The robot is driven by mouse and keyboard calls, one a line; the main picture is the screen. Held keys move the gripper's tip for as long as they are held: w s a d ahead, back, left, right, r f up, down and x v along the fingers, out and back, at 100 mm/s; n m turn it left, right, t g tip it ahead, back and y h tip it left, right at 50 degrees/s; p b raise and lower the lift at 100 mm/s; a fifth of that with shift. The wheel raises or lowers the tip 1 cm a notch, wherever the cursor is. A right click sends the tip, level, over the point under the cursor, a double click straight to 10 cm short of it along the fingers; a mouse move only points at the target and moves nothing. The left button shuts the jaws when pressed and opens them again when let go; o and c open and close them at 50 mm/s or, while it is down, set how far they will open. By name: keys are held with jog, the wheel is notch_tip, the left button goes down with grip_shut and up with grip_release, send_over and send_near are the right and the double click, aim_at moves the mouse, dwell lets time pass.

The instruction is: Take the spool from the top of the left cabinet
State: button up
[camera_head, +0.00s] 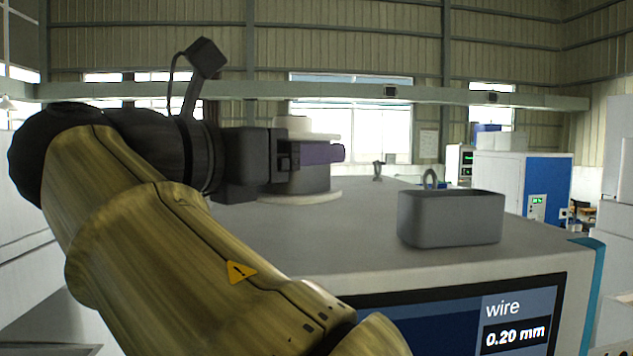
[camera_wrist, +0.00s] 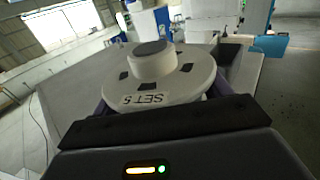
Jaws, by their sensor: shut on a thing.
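The spool (camera_head: 306,182) has white flanges and a grey middle. In the head view it stands upright at the grey top of the cabinet (camera_head: 345,240); I cannot tell whether its lower flange touches that top. My gripper (camera_head: 322,154) reaches in from the left and is shut on the spool, one finger showing across its near side. In the wrist view the spool's white flange (camera_wrist: 190,88), marked "SET 5", and its round hub sit between the fingers of my gripper (camera_wrist: 160,103). The far finger is largely hidden.
A grey open bin (camera_head: 450,222) stands on the cabinet top at right, close to the spool. A screen (camera_head: 480,318) is on the cabinet front. A blue-white machine (camera_head: 545,192) stands farther right.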

aim_at(292, 115)
notch_tip(292, 115, up, 3)
jog(key=shift+s+r+p, duration=0.15)
jog(key=shift+r+p, duration=0.05)
jog(key=shift+p, duration=0.1)
jog(key=shift+r, duration=0.4)
